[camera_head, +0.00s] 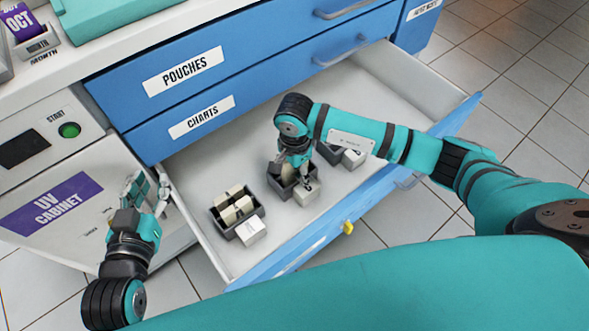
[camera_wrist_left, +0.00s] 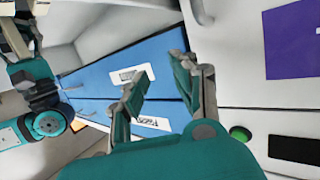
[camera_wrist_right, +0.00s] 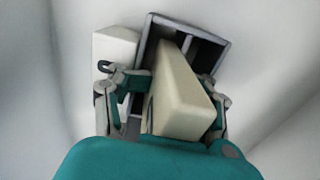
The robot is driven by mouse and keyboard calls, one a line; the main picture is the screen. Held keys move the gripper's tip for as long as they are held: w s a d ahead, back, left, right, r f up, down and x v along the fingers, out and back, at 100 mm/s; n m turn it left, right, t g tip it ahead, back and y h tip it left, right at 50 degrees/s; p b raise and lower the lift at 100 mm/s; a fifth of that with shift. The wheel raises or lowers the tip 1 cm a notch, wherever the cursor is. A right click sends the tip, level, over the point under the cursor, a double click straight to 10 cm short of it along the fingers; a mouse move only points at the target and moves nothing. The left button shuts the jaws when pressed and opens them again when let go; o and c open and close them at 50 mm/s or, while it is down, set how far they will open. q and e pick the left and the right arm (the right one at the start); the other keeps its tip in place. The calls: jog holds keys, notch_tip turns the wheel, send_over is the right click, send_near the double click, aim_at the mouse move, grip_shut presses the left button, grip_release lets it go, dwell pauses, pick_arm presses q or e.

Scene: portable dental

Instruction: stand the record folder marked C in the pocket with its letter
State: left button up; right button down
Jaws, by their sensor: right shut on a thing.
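My right gripper (camera_head: 294,172) is shut on a cream record folder (camera_wrist_right: 182,95), reaching down over the middle dark grey pocket box (camera_head: 273,183) in the open drawer. In the right wrist view the folder is tilted, over or partly in the divided box (camera_wrist_right: 190,21); how deep it sits is hidden. No letter shows on its visible faces. A white label block (camera_head: 306,194) stands at the box's front; its letter is not clearly readable. Another grey box (camera_head: 216,222) at left holds several cream folders. My left gripper (camera_head: 150,188) is open and empty by the UV cabinet.
A third grey box with a white label block (camera_head: 353,158) sits further right, partly behind my right arm. The left box also has a label block (camera_head: 251,230). The drawer (camera_head: 205,165) has walls around it; free floor lies between boxes and drawer back.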

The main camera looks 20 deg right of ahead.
pick_arm(q)
jog(key=shift+w+d+r+t, duration=0.1)
jog(key=shift+w+r+t, duration=0.1)
jog(key=shift+r, duration=0.2)
jog(key=shift+w+d+r+t, duration=0.1)
jog(key=shift+r+t, duration=0.1)
jog(key=shift+r, duration=0.15)
pick_arm(e)
jog(key=shift+s+a+f, duration=0.1)
jog(key=shift+s+f, duration=0.15)
jog(key=shift+f, duration=0.05)
